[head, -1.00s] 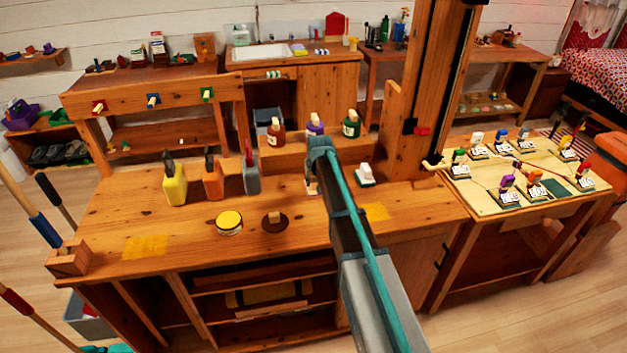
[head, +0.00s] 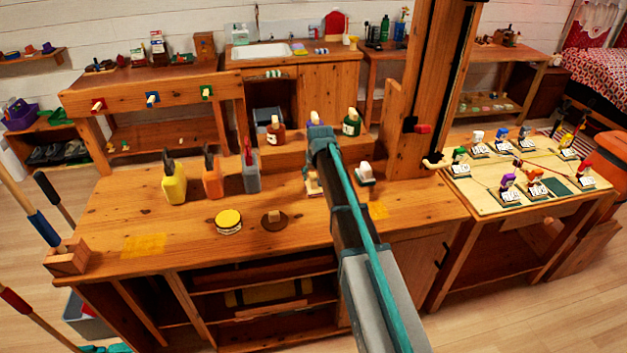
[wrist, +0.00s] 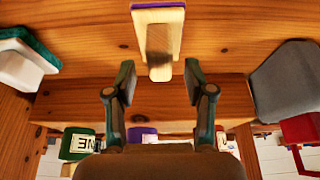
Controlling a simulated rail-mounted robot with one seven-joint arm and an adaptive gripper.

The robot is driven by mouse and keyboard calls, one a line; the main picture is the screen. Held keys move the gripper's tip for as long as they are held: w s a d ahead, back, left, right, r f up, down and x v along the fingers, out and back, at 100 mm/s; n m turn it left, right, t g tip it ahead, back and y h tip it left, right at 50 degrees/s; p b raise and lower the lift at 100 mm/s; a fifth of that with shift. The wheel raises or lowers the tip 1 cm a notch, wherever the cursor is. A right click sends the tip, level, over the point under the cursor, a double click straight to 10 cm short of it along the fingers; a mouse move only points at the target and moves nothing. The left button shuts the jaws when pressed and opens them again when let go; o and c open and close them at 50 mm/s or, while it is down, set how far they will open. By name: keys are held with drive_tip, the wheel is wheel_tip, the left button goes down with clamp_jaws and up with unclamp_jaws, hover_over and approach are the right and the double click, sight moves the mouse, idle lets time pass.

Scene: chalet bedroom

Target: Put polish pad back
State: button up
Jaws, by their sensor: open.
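A small pad with a pale wooden back and a purple edge (wrist: 165,20) lies on the workbench at the top middle of the wrist view. In the head view this pad (head: 313,184) shows just left of my arm, partly hidden by it. I cannot tell for sure that it is the polish pad. My gripper (wrist: 160,72) is open and empty. In the wrist view the pad's near end appears between the fingertips, without visible contact; the depth gap is unclear. In the head view my arm hides the fingers.
A white block with a green base (head: 365,173) is right of my arm. A grey bottle (head: 250,172), yellow pad (head: 229,221) and brown pad (head: 274,222) stand left. Bottles, including a green one (head: 351,122), line the raised shelf behind.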

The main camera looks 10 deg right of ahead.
drive_tip(key=b+v, duration=0.1)
drive_tip(key=v, duration=0.7)
drive_tip(key=shift+r, duration=0.2)
drive_tip(key=shift+s+d+f, duration=0.1)
